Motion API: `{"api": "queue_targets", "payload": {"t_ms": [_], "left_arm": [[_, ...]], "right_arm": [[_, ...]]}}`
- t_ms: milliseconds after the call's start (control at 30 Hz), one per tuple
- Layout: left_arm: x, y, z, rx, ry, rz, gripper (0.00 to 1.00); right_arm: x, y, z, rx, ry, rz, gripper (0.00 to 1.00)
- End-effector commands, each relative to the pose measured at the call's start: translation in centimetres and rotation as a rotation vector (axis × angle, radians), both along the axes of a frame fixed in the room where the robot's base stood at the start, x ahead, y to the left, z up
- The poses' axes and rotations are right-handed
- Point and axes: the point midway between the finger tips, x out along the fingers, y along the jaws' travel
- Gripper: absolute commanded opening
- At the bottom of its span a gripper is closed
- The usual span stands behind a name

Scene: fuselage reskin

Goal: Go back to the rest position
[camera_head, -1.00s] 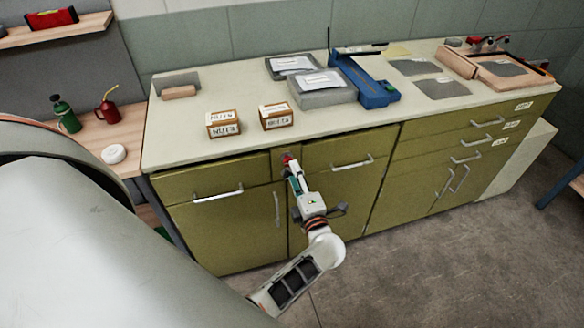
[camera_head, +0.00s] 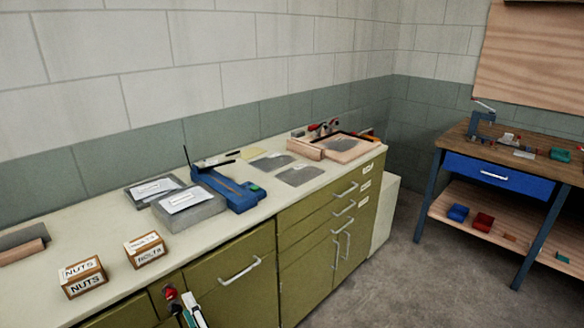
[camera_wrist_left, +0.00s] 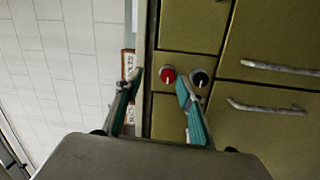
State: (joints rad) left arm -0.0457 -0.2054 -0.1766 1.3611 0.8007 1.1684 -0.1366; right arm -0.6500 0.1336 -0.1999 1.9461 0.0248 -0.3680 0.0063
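My left gripper (camera_head: 188,306) shows at the bottom edge of the head view, in front of the green cabinet (camera_head: 240,268). In the left wrist view its two teal-padded fingers (camera_wrist_left: 160,80) stand apart with nothing between them. Past the fingertips, a red knob (camera_wrist_left: 168,75) and a black knob (camera_wrist_left: 199,78) sit on a narrow cabinet panel; whether a finger touches one, I cannot tell. The red knob also shows in the head view (camera_head: 170,293). My right gripper is in neither view.
The countertop (camera_head: 110,222) carries a nuts box (camera_head: 84,278), a bolts box (camera_head: 146,250), grey cases (camera_head: 190,209) and a blue tool (camera_head: 228,188). A workbench with a blue drawer (camera_head: 495,173) stands at the right. The floor (camera_head: 385,285) between is clear.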

Motion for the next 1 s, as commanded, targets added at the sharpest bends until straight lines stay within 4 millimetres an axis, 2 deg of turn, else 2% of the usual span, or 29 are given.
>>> {"api": "queue_targets", "payload": {"t_ms": [133, 267, 400, 500, 600, 700, 800, 900, 1000], "left_arm": [[-0.7, -2.6, 1.0, 0.275, 0.089, -0.239, 0.39], [-2.4, -6.3, 0.2, 0.544, 0.213, -0.469, 0.39], [-5.9, -9.9, -3.0, 0.827, 0.39, -0.702, 0.39], [-9.5, -11.3, -6.1, 1.021, 0.538, -0.852, 0.39], [-13.3, -11.6, -9.1, 1.195, 0.688, -0.976, 0.39], [-16.5, -10.9, -11.4, 1.329, 0.819, -1.062, 0.39], [-18.8, -10.1, -12.7, 1.417, 0.912, -1.113, 0.39], [-19.9, -9.5, -13.3, 1.461, 0.962, -1.137, 0.39], [-20.0, -9.4, -13.4, 1.468, 0.968, -1.14, 0.39]], "right_arm": [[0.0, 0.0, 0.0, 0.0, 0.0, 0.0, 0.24], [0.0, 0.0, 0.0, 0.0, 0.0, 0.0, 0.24], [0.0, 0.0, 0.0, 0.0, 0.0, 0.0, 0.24], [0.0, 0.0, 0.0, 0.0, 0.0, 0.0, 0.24], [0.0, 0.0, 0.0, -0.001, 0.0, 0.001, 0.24], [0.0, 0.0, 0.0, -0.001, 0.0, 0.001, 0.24], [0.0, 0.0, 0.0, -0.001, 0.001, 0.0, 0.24], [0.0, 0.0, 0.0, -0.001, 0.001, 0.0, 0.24], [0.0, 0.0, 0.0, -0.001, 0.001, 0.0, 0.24]]}}
